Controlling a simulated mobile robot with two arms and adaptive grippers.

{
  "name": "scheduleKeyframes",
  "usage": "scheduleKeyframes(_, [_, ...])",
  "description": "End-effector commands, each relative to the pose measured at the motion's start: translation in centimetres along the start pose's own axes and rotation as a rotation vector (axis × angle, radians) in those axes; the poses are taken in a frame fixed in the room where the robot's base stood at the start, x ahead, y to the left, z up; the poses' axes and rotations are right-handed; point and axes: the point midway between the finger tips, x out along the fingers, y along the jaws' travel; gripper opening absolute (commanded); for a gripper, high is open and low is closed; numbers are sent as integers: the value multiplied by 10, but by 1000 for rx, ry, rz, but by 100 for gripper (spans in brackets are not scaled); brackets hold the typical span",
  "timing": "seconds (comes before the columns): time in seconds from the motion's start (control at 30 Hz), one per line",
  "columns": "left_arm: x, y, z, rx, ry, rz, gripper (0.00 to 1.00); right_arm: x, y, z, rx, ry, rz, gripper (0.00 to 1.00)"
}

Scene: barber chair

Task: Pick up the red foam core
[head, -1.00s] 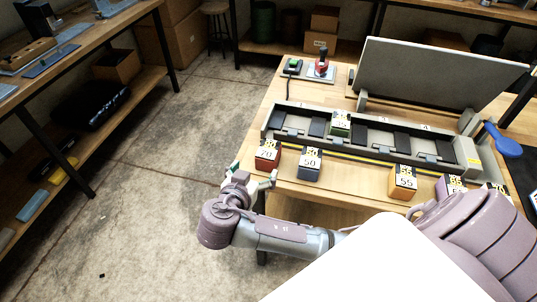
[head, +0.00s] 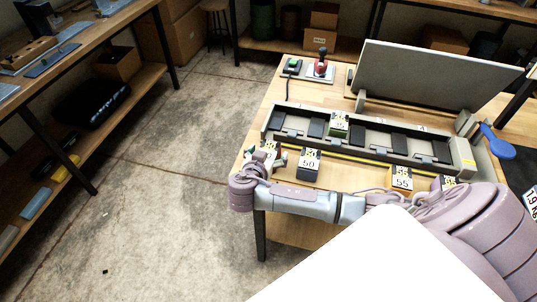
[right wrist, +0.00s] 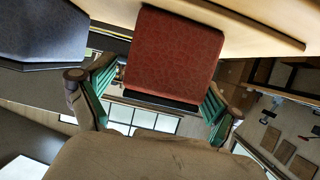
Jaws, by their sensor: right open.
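The red foam core (right wrist: 173,50) fills the top middle of the right wrist view, between the two green-padded fingers of my right gripper (right wrist: 157,100). The fingers are spread, one on each side of its near end, and not closed on it. In the head view my right gripper (head: 266,160) is at the table's left front corner. There it hides most of the red core, and only its number label (head: 270,146) shows clearly. My left gripper is not in view.
A dark blue-grey block marked 50 (head: 309,165) stands just right of the red one. An orange block marked 55 (head: 402,178) is farther right. A joystick (head: 321,62) stands at the back.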

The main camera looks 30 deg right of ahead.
Motion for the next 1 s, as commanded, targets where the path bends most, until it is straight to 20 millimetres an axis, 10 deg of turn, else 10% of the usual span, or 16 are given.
scheduleKeyframes(0.1, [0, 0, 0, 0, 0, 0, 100, 0, 0, 0, 0, 0, -1, 90])
scheduleKeyframes(0.5, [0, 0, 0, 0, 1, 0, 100, -1, 0, 0, 0, 0, 0, 26])
scheduleKeyframes(1.0, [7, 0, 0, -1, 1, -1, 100, -9, -1, -19, 4, 0, -2, 25])
